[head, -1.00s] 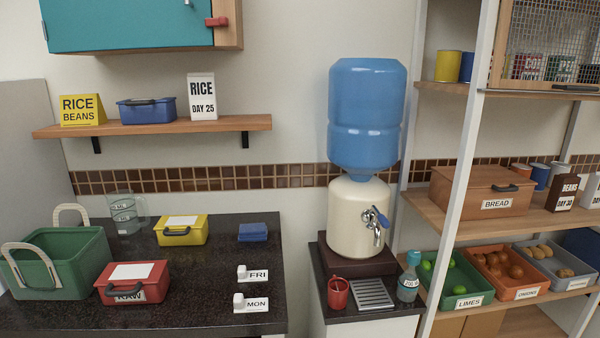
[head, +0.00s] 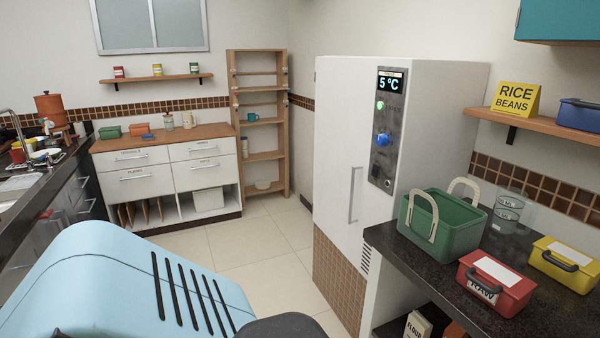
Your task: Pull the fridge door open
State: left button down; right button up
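The fridge (head: 425,110) is a tall white unit in the middle right of the head view. Its door (head: 338,150) faces left, with a tiled lower panel and a vertical metal handle (head: 354,195). The door looks shut. Neither gripper shows in the head view. A light blue rounded body with dark slots fills the lower left, so part of the floor is hidden.
A dark counter (head: 470,298) right of the fridge holds a green basket (head: 455,228), a red box (head: 497,285) and a yellow box (head: 568,262). White drawers (head: 130,175) and a wooden shelf (head: 262,130) stand at the back. Tiled floor (head: 265,240) is free before the fridge.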

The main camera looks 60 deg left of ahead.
aim_at(345, 90)
jog(key=u, duration=1.75)
jog(key=i+z, duration=0.15)
jog(key=z, duration=0.4)
jog(key=i+j+z, duration=0.3)
jog(key=i, duration=0.2)
jog(key=i+j+z, duration=0.25)
jog(key=i, duration=0.2)
jog(key=i+j, duration=0.85)
jog(key=i+l+z, duration=0.05)
